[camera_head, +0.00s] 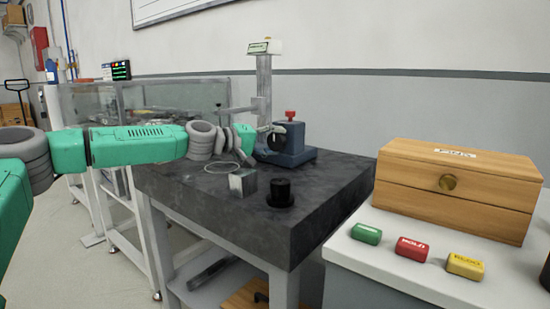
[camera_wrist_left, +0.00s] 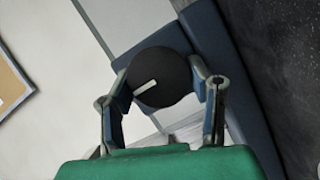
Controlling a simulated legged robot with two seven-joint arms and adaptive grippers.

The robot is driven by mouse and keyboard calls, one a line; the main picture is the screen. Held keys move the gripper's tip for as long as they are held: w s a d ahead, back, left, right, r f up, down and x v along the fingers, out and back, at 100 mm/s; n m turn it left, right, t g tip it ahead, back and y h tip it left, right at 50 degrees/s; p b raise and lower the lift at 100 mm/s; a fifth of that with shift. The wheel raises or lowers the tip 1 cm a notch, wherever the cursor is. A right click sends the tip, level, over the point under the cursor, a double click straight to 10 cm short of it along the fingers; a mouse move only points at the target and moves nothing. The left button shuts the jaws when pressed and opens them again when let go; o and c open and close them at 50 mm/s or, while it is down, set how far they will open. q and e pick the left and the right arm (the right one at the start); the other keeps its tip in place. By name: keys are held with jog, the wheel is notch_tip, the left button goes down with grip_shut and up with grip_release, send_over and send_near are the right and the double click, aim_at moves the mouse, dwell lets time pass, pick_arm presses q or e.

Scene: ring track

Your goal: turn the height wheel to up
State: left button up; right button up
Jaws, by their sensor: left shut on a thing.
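The height wheel (camera_wrist_left: 158,76) is a dark round disc with a white mark across part of its face. It sits on the side of the blue base (camera_head: 297,157) of a measuring stand. My left gripper (camera_head: 268,133) reaches the stand from the left. In the left wrist view its two fingers (camera_wrist_left: 160,80) lie on either side of the wheel and are shut on it. The white mark points down to the left in that view. In the head view the wheel is mostly hidden by the gripper. My right gripper is not in view.
The stand has a grey column (camera_head: 264,85) and a red knob (camera_head: 290,115). On the dark stone table (camera_head: 330,185) are a metal block (camera_head: 243,181), a thin ring (camera_head: 222,167) and a black cylinder (camera_head: 280,193). A wooden box (camera_head: 457,190) stands at right.

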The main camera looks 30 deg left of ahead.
pick_arm(q)
jog(key=shift+d+f+n+b, duration=0.1)
jog(key=shift+f+n+b, duration=0.3)
jog(key=shift+b, duration=0.25)
jog(key=o, duration=1.1)
jog(key=shift+o, duration=0.2)
jog(key=shift+a, duration=0.2)
jog(key=shift+r, duration=0.3)
